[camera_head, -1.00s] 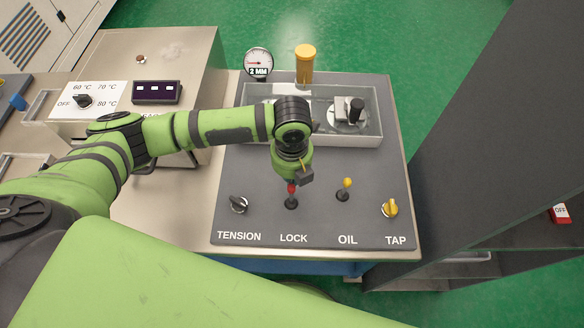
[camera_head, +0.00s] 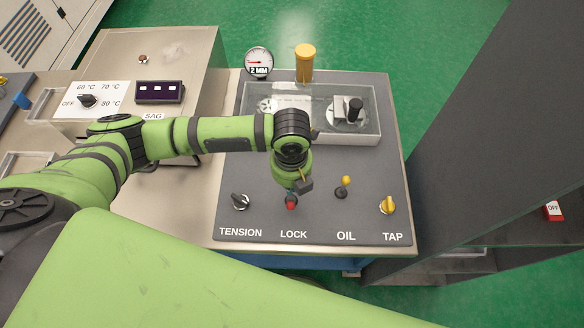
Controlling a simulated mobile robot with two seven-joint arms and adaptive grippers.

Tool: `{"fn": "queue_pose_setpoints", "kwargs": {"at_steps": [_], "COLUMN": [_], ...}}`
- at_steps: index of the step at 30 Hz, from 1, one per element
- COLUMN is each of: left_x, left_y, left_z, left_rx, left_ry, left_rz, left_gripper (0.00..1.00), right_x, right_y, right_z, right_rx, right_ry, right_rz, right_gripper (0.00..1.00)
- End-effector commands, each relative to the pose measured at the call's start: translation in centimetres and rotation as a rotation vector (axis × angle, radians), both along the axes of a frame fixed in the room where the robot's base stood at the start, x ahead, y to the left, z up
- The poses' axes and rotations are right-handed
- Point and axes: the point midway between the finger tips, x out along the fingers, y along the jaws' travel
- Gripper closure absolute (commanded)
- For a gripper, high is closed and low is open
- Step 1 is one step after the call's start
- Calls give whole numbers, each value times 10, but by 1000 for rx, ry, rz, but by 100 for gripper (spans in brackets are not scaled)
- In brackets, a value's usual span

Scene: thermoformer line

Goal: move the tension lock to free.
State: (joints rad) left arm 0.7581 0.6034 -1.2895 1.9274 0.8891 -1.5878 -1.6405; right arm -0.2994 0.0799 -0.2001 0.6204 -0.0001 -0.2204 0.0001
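The lock lever (camera_head: 291,206), with a red knob, stands on the dark grey panel (camera_head: 316,212) above the printed word LOCK. Its knob now shows low, tipped toward the panel's front edge. My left gripper (camera_head: 301,186) hangs over the panel just behind the knob, pointing down. It is close to the lever, but I cannot tell whether it touches it. Its fingers are small and partly hidden by the wrist, so their opening is unclear. My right gripper is out of view.
The black TENSION knob (camera_head: 240,202) is left of the lever. The yellow-tipped OIL lever (camera_head: 343,187) and yellow TAP knob (camera_head: 388,205) are to the right. A clear-walled tray (camera_head: 358,137) and a gauge (camera_head: 259,62) stand behind. A dark cabinet (camera_head: 480,130) rises at right.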

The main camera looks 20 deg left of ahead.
Motion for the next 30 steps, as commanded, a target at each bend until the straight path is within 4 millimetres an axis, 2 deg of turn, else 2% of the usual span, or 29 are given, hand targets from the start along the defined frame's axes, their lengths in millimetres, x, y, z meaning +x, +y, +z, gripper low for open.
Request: {"fn": "queue_pose_setpoints", "kwargs": {"at_steps": [12, 30], "left_x": [11, 38], "left_y": [3, 11], "left_z": [-4, 48], "left_rx": [0, 0], "left_ry": [0, -1], "left_rz": [0, 1], "left_gripper": [100, 100], "right_x": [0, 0], "right_y": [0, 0], "right_z": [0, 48], "right_rx": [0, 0], "right_ry": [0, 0], "right_rz": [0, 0], "right_gripper": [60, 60]}}
